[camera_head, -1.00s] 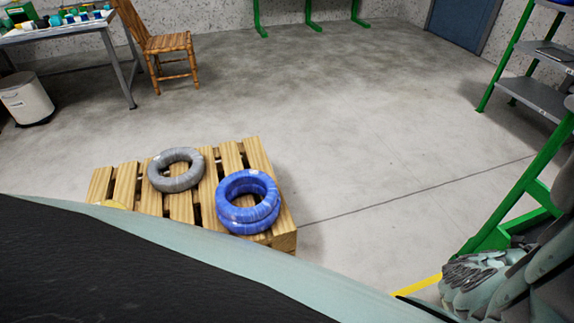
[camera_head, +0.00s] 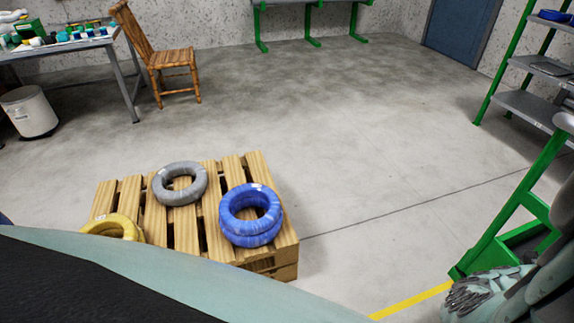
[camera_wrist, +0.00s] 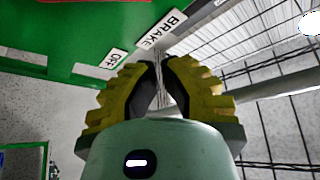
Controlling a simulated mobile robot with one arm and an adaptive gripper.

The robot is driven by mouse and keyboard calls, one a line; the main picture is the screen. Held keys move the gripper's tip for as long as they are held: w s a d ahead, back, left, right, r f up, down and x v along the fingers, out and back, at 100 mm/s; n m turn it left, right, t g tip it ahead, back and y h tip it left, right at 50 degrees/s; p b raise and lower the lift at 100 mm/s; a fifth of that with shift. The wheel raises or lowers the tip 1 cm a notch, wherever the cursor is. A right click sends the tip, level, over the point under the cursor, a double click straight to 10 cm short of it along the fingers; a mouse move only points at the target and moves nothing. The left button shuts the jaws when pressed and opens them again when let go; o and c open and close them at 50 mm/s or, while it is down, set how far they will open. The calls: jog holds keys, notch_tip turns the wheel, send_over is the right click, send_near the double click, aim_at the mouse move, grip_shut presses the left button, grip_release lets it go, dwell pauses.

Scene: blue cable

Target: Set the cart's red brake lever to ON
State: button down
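In the wrist view a white BRAKE label (camera_wrist: 162,29) and a smaller OFF label (camera_wrist: 113,61) sit on a green metal panel (camera_wrist: 50,35), apparently the cart's. My gripper (camera_wrist: 161,63) points up toward the labels. Its yellow ridged fingers come close at the tips, with a narrow gap between their dark pads; whether anything is held there is unclear. I cannot make out the red brake lever. Only a thin red strip (camera_wrist: 85,1) shows at the top edge, and I cannot tell what it is. My gripper does not show in the head view.
A wooden pallet (camera_head: 187,235) carries blue (camera_head: 250,235), grey (camera_head: 180,184) and yellow (camera_head: 118,225) cable coils. A green frame (camera_head: 510,212) stands at right, below green-and-grey shelves (camera_head: 530,107). A chair (camera_head: 175,58) and table (camera_head: 62,45) are at back left. The middle floor is clear.

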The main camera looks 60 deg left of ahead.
jog(key=v, duration=1)
jog(key=shift+a+b, duration=0.2)
jog(key=shift+b, duration=0.1)
jog(key=shift+w, duration=0.15)
